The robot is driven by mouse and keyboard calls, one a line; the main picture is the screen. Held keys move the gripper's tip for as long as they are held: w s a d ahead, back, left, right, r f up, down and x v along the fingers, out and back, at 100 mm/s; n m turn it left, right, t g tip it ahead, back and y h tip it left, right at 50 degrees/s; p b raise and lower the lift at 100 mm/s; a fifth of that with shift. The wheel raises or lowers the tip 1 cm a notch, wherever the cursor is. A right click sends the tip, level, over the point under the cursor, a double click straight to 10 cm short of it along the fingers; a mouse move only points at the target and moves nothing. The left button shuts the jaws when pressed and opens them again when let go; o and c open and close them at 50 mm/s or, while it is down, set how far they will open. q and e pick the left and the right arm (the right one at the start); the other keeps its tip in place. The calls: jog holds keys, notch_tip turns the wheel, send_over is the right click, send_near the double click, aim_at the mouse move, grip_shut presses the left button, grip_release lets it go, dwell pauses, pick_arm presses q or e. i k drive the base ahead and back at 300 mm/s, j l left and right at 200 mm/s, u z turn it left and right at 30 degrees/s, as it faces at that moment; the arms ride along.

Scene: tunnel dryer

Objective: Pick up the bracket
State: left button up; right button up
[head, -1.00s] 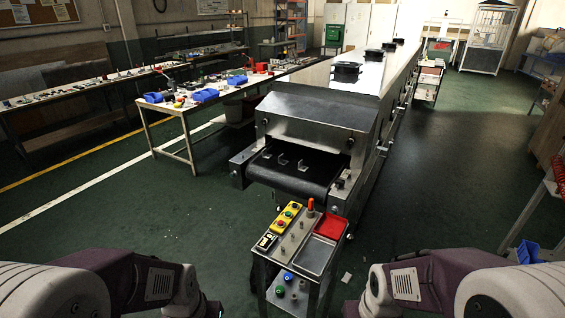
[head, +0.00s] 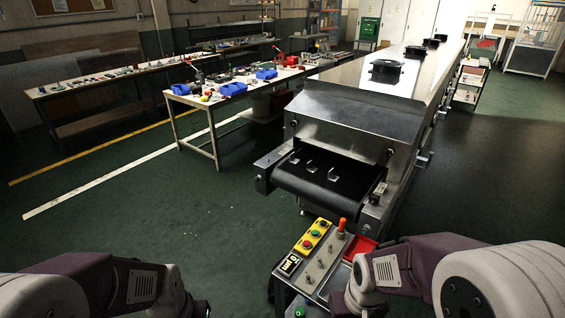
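Three small metal brackets lie in a row across the black conveyor belt (head: 325,188) at the mouth of the tunnel dryer (head: 350,115): a left bracket (head: 295,160), a middle bracket (head: 310,168) and a right bracket (head: 333,176). They look alike, light grey and bent, and they are apart from each other. I cannot tell which one the task means. Both my arms show at the bottom corners of the head view, well short of the belt. Neither gripper's fingers show, so their state cannot be seen.
A control stand (head: 320,265) with buttons and an orange-tipped lever stands before the belt. A red tray (head: 360,248) on it is partly hidden by my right arm. A workbench (head: 235,98) with blue bins stands left of the dryer. The green floor (head: 130,215) at left is clear.

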aim_at(310, 167)
jog(key=i+j+u, duration=0.2)
jog(key=u, duration=0.15)
jog(key=i+j+u, duration=0.1)
jog(key=i+u, duration=0.55)
jog(key=i+z, duration=0.2)
jog(key=i, duration=0.2)
jog(key=i+j+z, duration=0.2)
jog(key=i, duration=0.2)
jog(key=i+j+z, duration=0.25)
jog(key=i, duration=0.15)
jog(key=i+l+z, duration=0.1)
jog(key=i+z, duration=0.2)
jog(key=z, duration=0.15)
jog(key=i+z, duration=0.6)
jog(key=z, duration=0.25)
jog(key=i+j+z, duration=0.2)
jog(key=z, duration=0.2)
jog(key=i+j+z, duration=0.3)
jog(key=z, duration=0.15)
jog(key=i+j+z, duration=0.2)
